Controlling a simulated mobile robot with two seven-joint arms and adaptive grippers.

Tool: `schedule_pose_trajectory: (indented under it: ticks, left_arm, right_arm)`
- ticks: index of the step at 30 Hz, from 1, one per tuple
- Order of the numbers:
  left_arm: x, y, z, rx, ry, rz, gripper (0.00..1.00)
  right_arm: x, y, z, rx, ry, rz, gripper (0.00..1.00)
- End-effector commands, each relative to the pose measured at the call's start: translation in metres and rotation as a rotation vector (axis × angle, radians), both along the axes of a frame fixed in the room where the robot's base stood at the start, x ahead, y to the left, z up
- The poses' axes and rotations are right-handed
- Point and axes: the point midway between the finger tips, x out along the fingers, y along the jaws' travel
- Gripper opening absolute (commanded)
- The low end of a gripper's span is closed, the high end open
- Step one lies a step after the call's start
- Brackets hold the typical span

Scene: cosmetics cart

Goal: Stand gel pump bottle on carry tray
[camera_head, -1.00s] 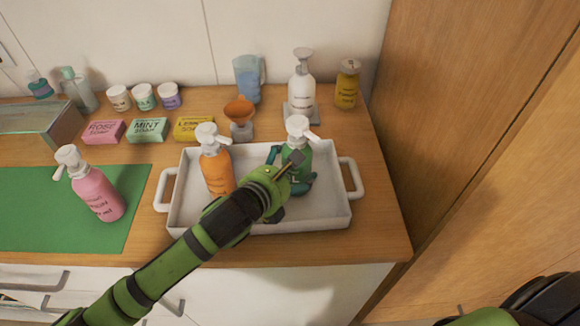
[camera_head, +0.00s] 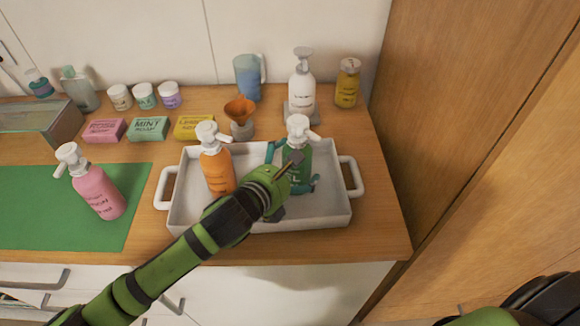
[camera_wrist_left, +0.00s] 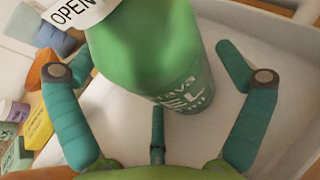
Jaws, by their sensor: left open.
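The green gel pump bottle (camera_head: 297,158) with a white pump head stands upright in the right half of the white carry tray (camera_head: 325,214). In the left wrist view the gel bottle (camera_wrist_left: 150,50) fills the middle, its base over the tray floor. My left gripper (camera_head: 291,172) is open, with its teal fingers spread on both sides of the bottle and gaps visible beside it. A white tag reading OPEN hangs near the bottle's top. My left forearm hides part of the tray's front. My right gripper is out of view.
An orange pump bottle (camera_head: 216,168) stands in the tray's left half. A pink pump bottle (camera_head: 97,192) stands on the green mat (camera_head: 35,205). Behind the tray are soap boxes, an orange funnel (camera_head: 240,109), a white pump bottle (camera_head: 301,82) and a yellow bottle (camera_head: 347,84). A wooden panel rises at right.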

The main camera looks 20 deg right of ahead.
Motion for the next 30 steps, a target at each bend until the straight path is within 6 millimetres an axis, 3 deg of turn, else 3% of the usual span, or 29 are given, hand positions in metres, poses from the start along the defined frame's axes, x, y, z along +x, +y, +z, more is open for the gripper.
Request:
schedule_pose_trajectory:
  ticks: [1,2,6,21,30]
  left_arm:
    - [-0.004,0.003,-0.019,0.028,0.027,0.003,1.0]
    - [-0.004,0.003,-0.018,0.028,0.027,0.003,1.0]
    - [-0.004,0.003,-0.004,0.025,0.026,0.002,1.0]
    - [-0.063,0.066,0.037,0.017,0.014,-0.001,1.0]
    - [-0.079,0.082,0.048,0.014,0.012,-0.001,1.0]
  right_arm:
    - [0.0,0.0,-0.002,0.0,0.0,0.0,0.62]
    - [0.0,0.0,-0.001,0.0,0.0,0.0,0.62]
    - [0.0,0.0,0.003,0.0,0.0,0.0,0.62]
    - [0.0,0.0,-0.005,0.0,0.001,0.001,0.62]
    - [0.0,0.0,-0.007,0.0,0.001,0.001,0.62]
